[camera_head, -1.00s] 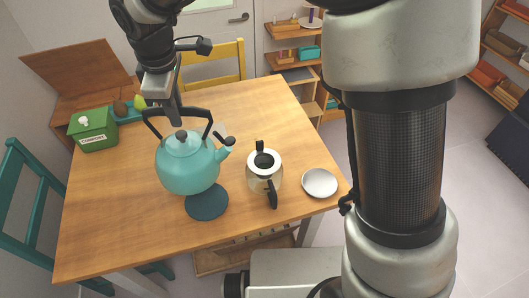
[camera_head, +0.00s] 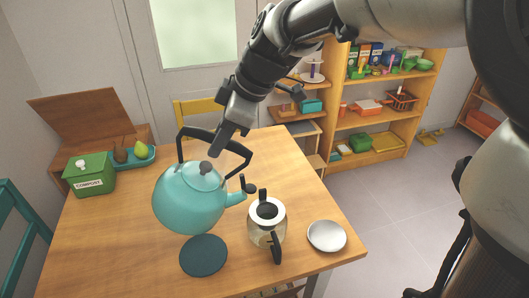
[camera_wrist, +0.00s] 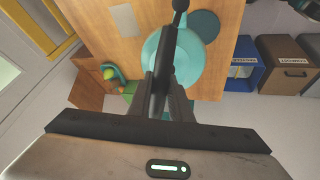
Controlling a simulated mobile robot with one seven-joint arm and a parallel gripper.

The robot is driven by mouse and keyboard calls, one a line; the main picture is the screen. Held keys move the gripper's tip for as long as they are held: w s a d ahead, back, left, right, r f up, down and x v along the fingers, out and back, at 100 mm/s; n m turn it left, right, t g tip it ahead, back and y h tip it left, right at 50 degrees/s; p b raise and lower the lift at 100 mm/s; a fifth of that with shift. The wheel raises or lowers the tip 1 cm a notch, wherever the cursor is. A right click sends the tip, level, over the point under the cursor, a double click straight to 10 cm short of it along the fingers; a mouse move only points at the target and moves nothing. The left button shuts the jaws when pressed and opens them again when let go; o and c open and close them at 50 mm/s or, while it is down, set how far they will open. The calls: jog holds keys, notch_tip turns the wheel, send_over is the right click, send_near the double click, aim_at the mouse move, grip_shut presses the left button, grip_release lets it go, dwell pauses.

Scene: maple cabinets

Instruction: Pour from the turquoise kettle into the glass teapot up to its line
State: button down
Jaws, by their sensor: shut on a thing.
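The turquoise kettle (camera_head: 185,203) hangs above the table, tilted toward its spout on the right. My gripper (camera_head: 217,147) is shut on its black arched handle. The kettle also shows in the wrist view (camera_wrist: 195,62), partly hidden behind the handle and my fingers (camera_wrist: 172,103). The glass teapot (camera_head: 265,236), with a white rim, dark opening and black handle, stands upright on the table. The kettle's dark spout tip is just above and left of the teapot's rim. I see no stream, and cannot make out the teapot's line or any liquid level.
A dark teal round mat (camera_head: 203,257) lies below the kettle. A white dish (camera_head: 326,236) sits right of the teapot near the table edge. A green compost box (camera_head: 89,175) and a teal tray with fruit (camera_head: 134,159) stand at the back left. The left tabletop is clear.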

jog(key=shift+y, duration=0.9)
jog(key=shift+w+d+r+b, duration=0.1)
jog(key=shift+d+r+b, duration=0.15)
jog(key=shift+d+b, duration=0.65)
jog(key=shift+d+r+b, duration=0.2)
jog(key=shift+d+b, duration=0.2)
jog(key=shift+d, duration=1)
jog(key=shift+d+y+b, duration=0.45)
jog(key=shift+d+y, duration=0.25)
jog(key=shift+d, duration=0.4)
dwell(3.7)
